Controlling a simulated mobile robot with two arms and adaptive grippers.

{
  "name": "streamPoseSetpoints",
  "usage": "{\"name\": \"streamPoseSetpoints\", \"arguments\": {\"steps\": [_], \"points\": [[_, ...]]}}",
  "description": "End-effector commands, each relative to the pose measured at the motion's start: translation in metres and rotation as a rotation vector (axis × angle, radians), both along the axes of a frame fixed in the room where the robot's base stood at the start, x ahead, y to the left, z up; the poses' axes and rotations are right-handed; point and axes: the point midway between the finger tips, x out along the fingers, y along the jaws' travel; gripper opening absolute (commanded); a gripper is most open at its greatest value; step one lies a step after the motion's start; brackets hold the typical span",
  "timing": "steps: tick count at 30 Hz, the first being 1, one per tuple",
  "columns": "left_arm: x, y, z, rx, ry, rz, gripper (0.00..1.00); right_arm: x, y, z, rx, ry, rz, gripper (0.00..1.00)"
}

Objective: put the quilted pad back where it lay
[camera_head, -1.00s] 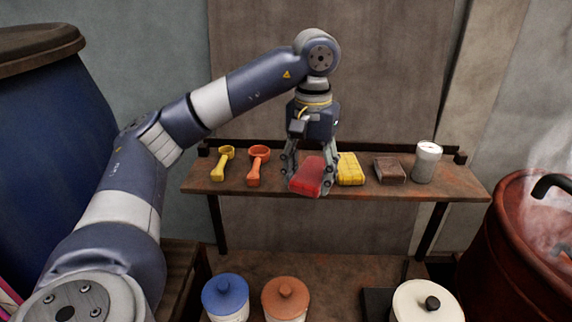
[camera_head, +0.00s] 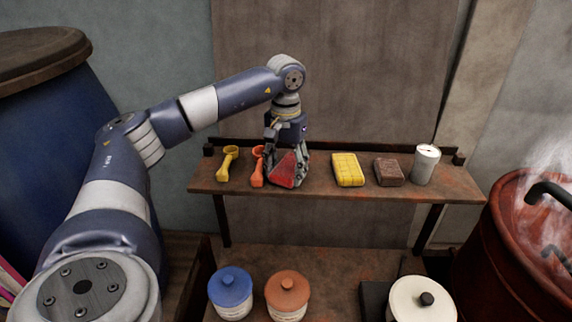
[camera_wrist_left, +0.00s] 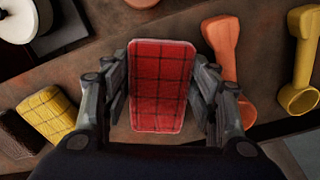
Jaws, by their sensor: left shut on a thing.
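The red quilted pad (camera_head: 284,172), marked with dark grid lines, is between the fingers of my left gripper (camera_head: 288,178). In the left wrist view the red pad (camera_wrist_left: 160,85) lies lengthwise between the two fingers, which are shut on its sides. In the head view the pad is tilted, at the shelf's (camera_head: 325,192) left half; I cannot tell whether it touches the board. A finger hides part of it. My right gripper is not in view.
Left of the pad are an orange scoop (camera_head: 257,170), very close to the gripper, and a yellow scoop (camera_head: 227,165). To the right are a yellow pad (camera_head: 347,170), a brown pad (camera_head: 389,172) and a white canister (camera_head: 425,165). Lidded jars (camera_head: 287,293) stand below.

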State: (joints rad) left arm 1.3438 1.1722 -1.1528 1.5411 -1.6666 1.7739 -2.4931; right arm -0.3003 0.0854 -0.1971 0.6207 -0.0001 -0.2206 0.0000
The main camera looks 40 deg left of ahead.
Motion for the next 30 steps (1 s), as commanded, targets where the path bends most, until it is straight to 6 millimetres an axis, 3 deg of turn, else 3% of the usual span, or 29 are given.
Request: {"name": "streamPoseSetpoints", "arguments": {"steps": [6,7,8,21,26,30], "points": [[0.000,0.000,-0.003,-0.001,0.000,0.000,0.37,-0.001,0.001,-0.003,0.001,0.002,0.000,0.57],[0.000,0.000,-0.003,-0.001,0.000,0.000,0.57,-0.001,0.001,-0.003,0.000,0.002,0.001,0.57],[0.000,0.000,-0.002,-0.001,-0.001,0.000,0.63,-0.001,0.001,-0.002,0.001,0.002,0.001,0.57],[0.001,-0.001,0.004,-0.001,-0.003,0.000,0.63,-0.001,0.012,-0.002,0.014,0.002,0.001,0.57],[0.002,-0.001,0.029,-0.002,-0.008,-0.001,0.63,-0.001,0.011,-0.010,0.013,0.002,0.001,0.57],[0.002,-0.001,0.062,-0.003,-0.008,-0.001,0.63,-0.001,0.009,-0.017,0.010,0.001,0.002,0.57]]}}
